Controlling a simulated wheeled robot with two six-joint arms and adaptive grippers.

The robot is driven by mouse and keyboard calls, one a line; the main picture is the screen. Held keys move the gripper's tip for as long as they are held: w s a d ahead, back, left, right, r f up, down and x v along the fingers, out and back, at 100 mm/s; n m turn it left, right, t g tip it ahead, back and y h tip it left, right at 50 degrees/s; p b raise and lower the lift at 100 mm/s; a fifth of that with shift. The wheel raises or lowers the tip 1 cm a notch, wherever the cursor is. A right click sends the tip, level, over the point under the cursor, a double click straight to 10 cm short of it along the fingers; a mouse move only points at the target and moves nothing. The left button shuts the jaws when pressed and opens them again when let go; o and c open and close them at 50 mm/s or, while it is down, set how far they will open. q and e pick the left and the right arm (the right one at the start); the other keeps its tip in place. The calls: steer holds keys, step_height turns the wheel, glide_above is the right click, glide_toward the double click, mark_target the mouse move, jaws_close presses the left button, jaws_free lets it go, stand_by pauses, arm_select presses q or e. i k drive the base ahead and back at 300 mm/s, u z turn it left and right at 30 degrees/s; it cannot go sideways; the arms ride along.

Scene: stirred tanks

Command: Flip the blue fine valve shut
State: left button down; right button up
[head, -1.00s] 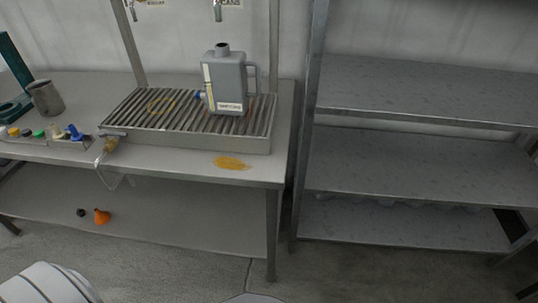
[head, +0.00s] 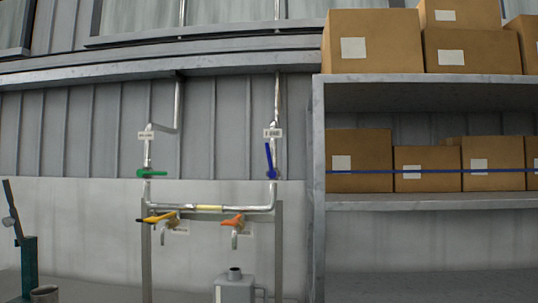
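The blue valve (head: 270,160) is on the right vertical pipe (head: 276,100) on the wall, below a small white label (head: 272,132). Its blue lever stands nearly upright, roughly along the pipe and slightly tilted. The label's print is too small to read. A green valve (head: 153,173) is on the left vertical pipe, with its lever lying level across the pipe. Neither of my grippers shows in the head view.
A yellow-handled tap (head: 160,217) and an orange-handled tap (head: 232,220) hang below the cross pipe. A grey jug (head: 235,289) stands beneath. A shelf rack (head: 318,200) with cardboard boxes (head: 373,42) is at right. A green stand (head: 28,265) is at lower left.

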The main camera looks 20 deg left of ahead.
mark_target(269, 157)
steer(key=u, duration=0.05)
steer(key=k, duration=0.15)
steer(key=z, duration=0.45)
steer(key=i, duration=0.95)
steer(key=u, duration=0.65)
steer(key=i, duration=0.55)
steer(key=u, duration=0.45)
